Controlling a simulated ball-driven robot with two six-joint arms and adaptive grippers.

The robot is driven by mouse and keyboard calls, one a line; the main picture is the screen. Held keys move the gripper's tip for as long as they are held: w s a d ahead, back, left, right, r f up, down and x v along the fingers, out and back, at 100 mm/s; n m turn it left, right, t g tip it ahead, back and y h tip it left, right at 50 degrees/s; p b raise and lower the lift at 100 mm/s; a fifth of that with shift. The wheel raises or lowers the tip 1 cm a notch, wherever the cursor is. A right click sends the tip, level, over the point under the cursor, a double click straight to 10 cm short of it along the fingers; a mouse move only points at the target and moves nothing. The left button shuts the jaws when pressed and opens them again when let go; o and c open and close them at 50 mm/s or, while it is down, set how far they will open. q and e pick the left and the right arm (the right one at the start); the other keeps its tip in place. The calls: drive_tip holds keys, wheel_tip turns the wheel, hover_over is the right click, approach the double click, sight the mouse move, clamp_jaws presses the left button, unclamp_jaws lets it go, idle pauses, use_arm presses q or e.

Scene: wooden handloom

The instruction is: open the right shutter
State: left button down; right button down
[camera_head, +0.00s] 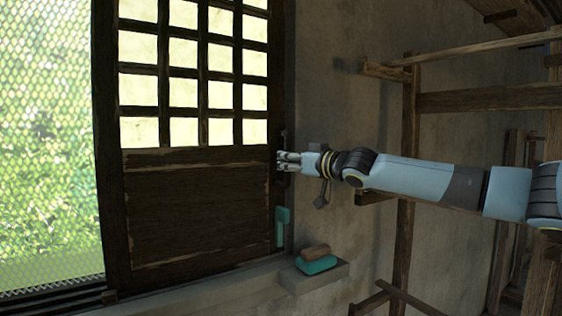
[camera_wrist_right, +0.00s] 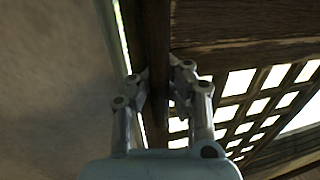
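The right shutter (camera_head: 200,215) is a dark wooden panel with a lattice of bright panes above and a solid board below. It stands across the window's right part, by the wall. My right gripper (camera_head: 282,161) is at the shutter's right edge, at about mid height. In the right wrist view, the fingers of my right gripper (camera_wrist_right: 160,78) are apart, on either side of a dark upright wooden bar (camera_wrist_right: 156,35). I cannot tell whether they touch it. The lattice (camera_wrist_right: 255,100) shows to the right there. My left gripper is not in view.
Wire mesh (camera_head: 45,130) with greenery behind fills the window's left part. A small ledge (camera_head: 328,277) below the gripper holds a teal and brown block (camera_head: 316,262). A teal piece (camera_head: 282,225) is beside the shutter's lower right edge. A timber frame (camera_head: 406,200) stands right.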

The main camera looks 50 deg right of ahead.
drive_tip(key=shift+f, duration=0.35)
drive_tip(key=c, duration=1.5)
unclamp_jaws()
drive_tip(key=shift+s+d+r, duration=0.15)
drive_tip(key=shift+s+d, duration=0.05)
drive_tip(key=shift+s, duration=0.25)
drive_tip(key=shift+o, duration=1.3)
drive_tip(key=shift+r, duration=0.1)
drive_tip(key=shift+w+a, duration=0.1)
drive_tip(key=shift+w, duration=0.1)
drive_tip(key=shift+r, duration=0.25)
approach(275, 123)
drive_tip(key=w, duration=0.5)
drive_tip(key=shift+r, duration=0.15)
drive_tip(key=shift+s, duration=0.1)
